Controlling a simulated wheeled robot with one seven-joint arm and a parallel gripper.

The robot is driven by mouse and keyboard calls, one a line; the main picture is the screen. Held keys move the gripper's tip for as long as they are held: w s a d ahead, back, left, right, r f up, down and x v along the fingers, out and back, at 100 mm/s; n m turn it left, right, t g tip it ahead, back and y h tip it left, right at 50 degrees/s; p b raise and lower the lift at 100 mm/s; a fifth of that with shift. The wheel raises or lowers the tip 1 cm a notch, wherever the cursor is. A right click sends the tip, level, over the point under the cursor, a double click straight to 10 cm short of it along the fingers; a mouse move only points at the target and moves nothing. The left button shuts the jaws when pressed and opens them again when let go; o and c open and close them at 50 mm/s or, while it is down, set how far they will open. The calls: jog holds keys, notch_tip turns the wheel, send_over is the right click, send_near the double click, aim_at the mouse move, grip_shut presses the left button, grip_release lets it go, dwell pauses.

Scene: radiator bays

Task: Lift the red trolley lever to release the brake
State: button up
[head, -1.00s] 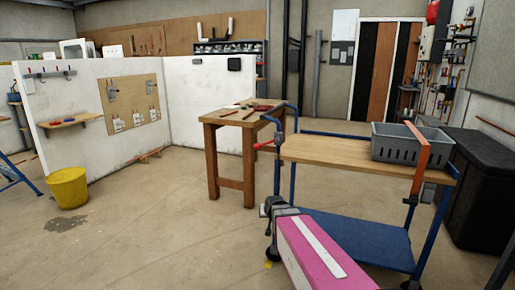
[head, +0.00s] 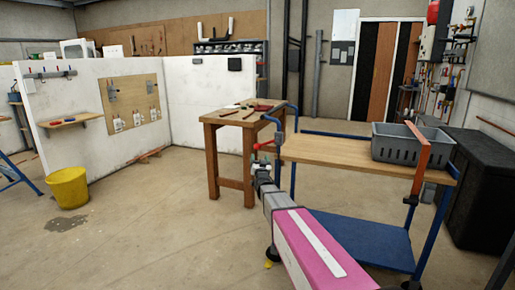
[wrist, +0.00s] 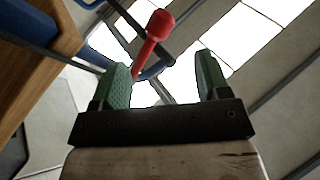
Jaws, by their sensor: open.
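The red trolley lever (head: 265,144) sticks out at the left end of the trolley (head: 330,150), just under its blue handle (head: 275,121). My gripper (head: 261,159) is just below the lever in the head view. In the wrist view my gripper (wrist: 161,62) is open, with green finger pads and nothing held. The knob lies beyond the fingertips; the lower shaft passes behind the left finger. I cannot tell whether they touch.
A grey crate (head: 386,152) and an orange strap (head: 420,155) are on the trolley's wooden top. A wooden workbench (head: 214,122) stands close behind. A yellow bucket (head: 69,187) stands at the left.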

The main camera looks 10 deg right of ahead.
aim_at(257, 146)
jog(key=x, duration=1)
jog(key=shift+w, duration=0.1)
jog(key=shift+c, duration=0.3)
jog(key=c, duration=1.1)
jog(key=shift+w+a+r+m+t+h, duration=0.15)
jog(key=shift+a+r+m+t+h, duration=0.2)
jog(key=shift+r+m, duration=0.45)
notch_tip(257, 146, up, 6)
jog(key=m+h, duration=0.3)
jog(key=m, duration=0.1)
jog(key=m+h, duration=0.4)
jog(key=m, duration=0.1)
jog(key=shift+a+r+m, duration=0.1)
jog(key=shift+a+m, duration=0.1)
jog(key=shift+m, duration=0.1)
jog(key=shift+s+d+r+m+g+h, duration=0.1)
jog(key=shift+d+r+m+g+h, duration=0.1)
jog(key=shift+r+m+h, duration=0.5)
jog(key=shift+s+d+r+m+g+h, duration=0.1)
jog(key=shift+d+r+m+g+h, duration=0.2)
jog(key=shift+m+h, duration=0.75)
jog(key=shift+s+d+r+m+g+h, duration=0.15)
jog(key=shift+r+m+h, duration=0.4)
jog(key=shift+m, duration=0.6)
jog(key=shift+c, duration=0.2)
jog(key=shift+w+a+r, duration=0.1)
jog(key=shift+r, duration=0.05)
